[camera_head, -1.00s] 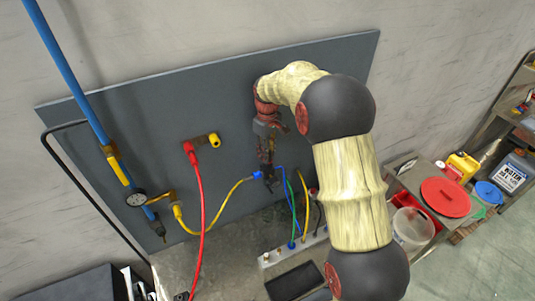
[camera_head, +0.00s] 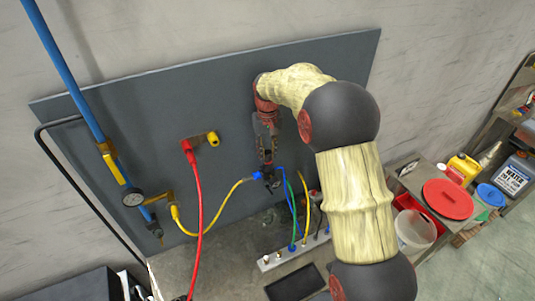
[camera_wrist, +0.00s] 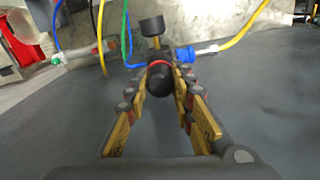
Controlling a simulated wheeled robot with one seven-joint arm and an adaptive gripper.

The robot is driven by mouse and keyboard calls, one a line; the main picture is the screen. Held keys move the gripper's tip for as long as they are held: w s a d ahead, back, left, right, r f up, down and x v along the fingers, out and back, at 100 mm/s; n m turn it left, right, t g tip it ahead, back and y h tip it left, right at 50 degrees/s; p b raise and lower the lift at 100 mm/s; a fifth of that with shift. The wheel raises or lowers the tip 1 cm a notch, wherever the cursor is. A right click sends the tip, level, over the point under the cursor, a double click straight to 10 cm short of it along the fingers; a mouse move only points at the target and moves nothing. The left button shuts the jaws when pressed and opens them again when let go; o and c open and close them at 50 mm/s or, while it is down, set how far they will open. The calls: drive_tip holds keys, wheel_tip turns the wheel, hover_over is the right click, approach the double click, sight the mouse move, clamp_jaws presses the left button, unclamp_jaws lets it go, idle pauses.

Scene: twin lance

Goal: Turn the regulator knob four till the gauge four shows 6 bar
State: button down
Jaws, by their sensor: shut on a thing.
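In the wrist view my gripper (camera_wrist: 163,84) is shut on a black rounded knob (camera_wrist: 159,72) with a red ring, one finger on each side. Behind it a brass stem with a black end (camera_wrist: 152,27) sticks up, and a blue fitting (camera_wrist: 185,54) with a yellow hose lies to the right. In the head view my gripper (camera_head: 268,160) is at the grey panel, by the blue fitting (camera_head: 256,176); the knob is mostly hidden there. The only clear gauge (camera_head: 133,198) is at the left on the blue pipe, its reading too small to tell. No numbers are legible.
A red hose (camera_head: 200,225), a yellow hose (camera_head: 215,210) and blue, green and yellow lines hang near my gripper. A pale manifold block (camera_head: 290,251) stands below. Buckets and bottles stand at the right.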

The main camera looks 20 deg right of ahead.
sight(267, 152)
idle(0.3)
drive_tip(key=c, duration=1.6)
unclamp_jaws()
drive_tip(key=shift+o, duration=0.5)
wheel_tip(267, 152, up, 12)
drive_tip(key=s+f+t+b, duration=0.2)
drive_tip(key=s+f+b, duration=0.2)
drive_tip(key=s+b, duration=0.6)
drive_tip(key=s+f+t+b, duration=0.1)
drive_tip(key=s+f+b, duration=0.3)
drive_tip(key=s+b, duration=0.65)
drive_tip(key=s+f+t+b, duration=0.2)
drive_tip(key=s+f+b, duration=0.6)
drive_tip(key=s+f, duration=0.9)
drive_tip(key=shift+s+t+b, duration=0.3)
drive_tip(key=shift+s+b, duration=0.1)
drive_tip(key=shift+s, duration=0.05)
